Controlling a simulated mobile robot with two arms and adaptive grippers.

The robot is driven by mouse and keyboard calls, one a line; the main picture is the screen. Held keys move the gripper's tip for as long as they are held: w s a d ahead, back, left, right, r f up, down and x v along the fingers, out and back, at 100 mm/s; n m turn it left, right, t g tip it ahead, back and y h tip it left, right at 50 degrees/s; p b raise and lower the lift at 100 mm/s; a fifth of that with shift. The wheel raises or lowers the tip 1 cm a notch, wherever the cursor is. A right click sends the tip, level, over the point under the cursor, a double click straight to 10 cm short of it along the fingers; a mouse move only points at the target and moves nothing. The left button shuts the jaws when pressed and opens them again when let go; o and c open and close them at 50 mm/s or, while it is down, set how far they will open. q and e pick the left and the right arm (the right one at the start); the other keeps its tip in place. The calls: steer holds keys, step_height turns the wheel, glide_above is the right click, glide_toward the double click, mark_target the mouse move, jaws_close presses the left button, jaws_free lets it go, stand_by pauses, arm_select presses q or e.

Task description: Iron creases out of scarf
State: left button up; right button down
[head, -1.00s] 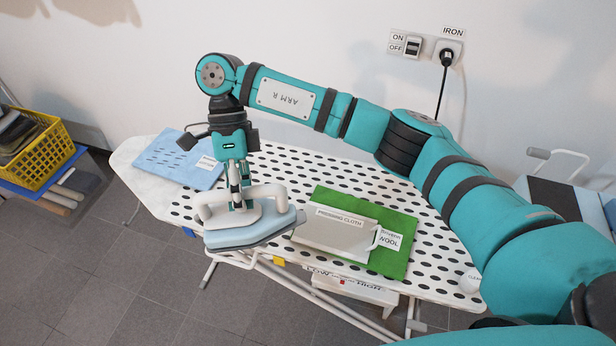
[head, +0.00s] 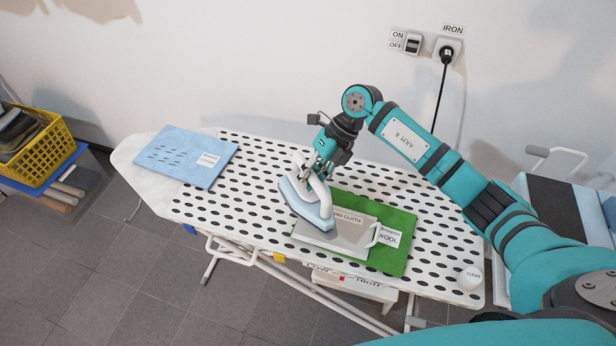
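My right gripper (head: 323,168) is shut on the white handle of the iron (head: 309,203), which has a pale blue body. The iron is over the left part of the grey pressing cloth (head: 345,240), its nose toward the lower right; I cannot tell whether it touches the cloth. The pressing cloth lies on the green wool scarf (head: 399,227) and hides part of it. The scarf lies on the dotted ironing board (head: 262,160). A wall switch (head: 412,44) marked ON and OFF is beside the plugged-in cord (head: 447,54). My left gripper is not in view.
A blue folded cloth (head: 185,157) lies at the board's left end. A yellow basket (head: 36,150) stands far left. A blue-and-black cart (head: 556,205) stands right. The board's middle left is clear.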

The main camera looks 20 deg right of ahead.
mark_target(309, 196)
steer(key=shift+f+b, duration=1.65)
steer(key=shift+f, duration=0.9)
steer(key=shift+f+b, duration=0.6)
steer(key=shift+f, duration=0.15)
steer(key=shift+s+d+p, duration=0.55)
steer(key=shift+s+d, duration=0.4)
steer(key=shift+d, duration=0.15)
steer(key=shift+s+d+f, duration=0.15)
steer(key=shift+s+d, duration=1.1)
steer(key=shift+d, duration=0.2)
steer(key=shift+s+d+p, duration=0.6)
steer(key=shift+s+d, duration=0.35)
steer(key=shift+d, duration=0.2)
steer(key=shift+s+d, duration=1.05)
steer(key=shift+d, duration=0.2)
